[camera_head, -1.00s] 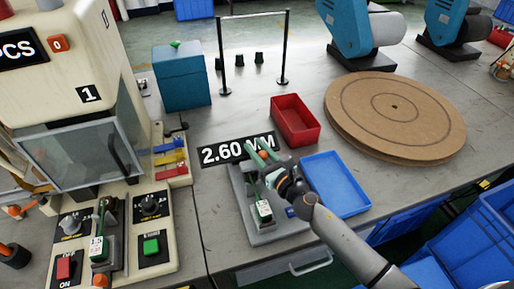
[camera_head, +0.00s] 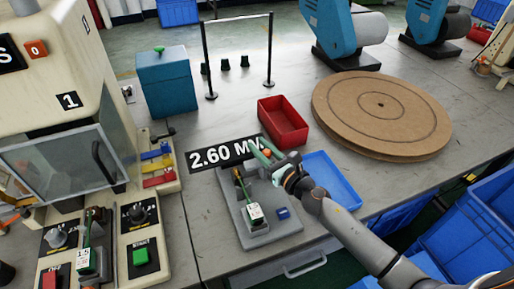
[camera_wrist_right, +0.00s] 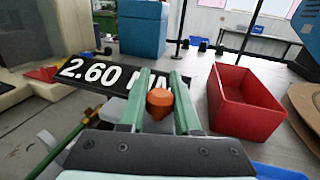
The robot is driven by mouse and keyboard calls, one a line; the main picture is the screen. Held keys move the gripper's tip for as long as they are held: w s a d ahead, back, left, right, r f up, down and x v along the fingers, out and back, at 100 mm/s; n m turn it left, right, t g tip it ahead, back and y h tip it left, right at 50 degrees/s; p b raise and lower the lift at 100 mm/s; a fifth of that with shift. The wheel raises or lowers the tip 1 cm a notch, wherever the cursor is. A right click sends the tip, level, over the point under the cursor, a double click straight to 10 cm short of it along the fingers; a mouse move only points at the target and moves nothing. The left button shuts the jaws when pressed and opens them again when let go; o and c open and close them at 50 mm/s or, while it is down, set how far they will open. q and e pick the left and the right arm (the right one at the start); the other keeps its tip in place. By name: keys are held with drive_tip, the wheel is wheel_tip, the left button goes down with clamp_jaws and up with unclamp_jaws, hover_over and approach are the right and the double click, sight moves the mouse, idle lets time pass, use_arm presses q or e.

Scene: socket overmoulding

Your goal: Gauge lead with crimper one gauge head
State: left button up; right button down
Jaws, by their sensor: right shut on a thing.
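My right gripper (camera_head: 262,149) has pale green fingers, seen close in the right wrist view (camera_wrist_right: 154,95). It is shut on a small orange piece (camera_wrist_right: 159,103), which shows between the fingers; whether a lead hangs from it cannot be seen. The gripper is above the far right part of a grey gauge stand (camera_head: 230,208) with a green lever, a white-labelled head (camera_head: 255,212) and a blue button (camera_head: 283,213). The black display (camera_head: 205,160) behind it reads 2.60 MM. A similar small gauge head (camera_head: 87,260) sits on the machine panel at left. My left gripper is not in view.
A red bin (camera_head: 283,122) and a blue tray (camera_head: 335,178) stand right of the gauge. A round brown disc (camera_head: 381,115) lies farther right. The machine (camera_head: 60,90) with a clear door stands left. The bench between machine and gauge is clear.

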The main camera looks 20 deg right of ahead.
drive_tip(key=c, duration=0.8)
unclamp_jaws()
drive_tip(key=shift+d, duration=0.4)
drive_tip(key=shift+o, duration=0.9)
drive_tip(key=shift+a, duration=0.1)
drive_tip(key=shift+s, duration=0.4)
drive_tip(key=b+v, duration=0.2)
drive_tip(key=v, duration=0.8)
drive_tip(key=shift+f, duration=0.15)
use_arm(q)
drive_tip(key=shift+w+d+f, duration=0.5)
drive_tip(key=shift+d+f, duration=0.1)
use_arm(e)
drive_tip(key=shift+v, duration=0.9)
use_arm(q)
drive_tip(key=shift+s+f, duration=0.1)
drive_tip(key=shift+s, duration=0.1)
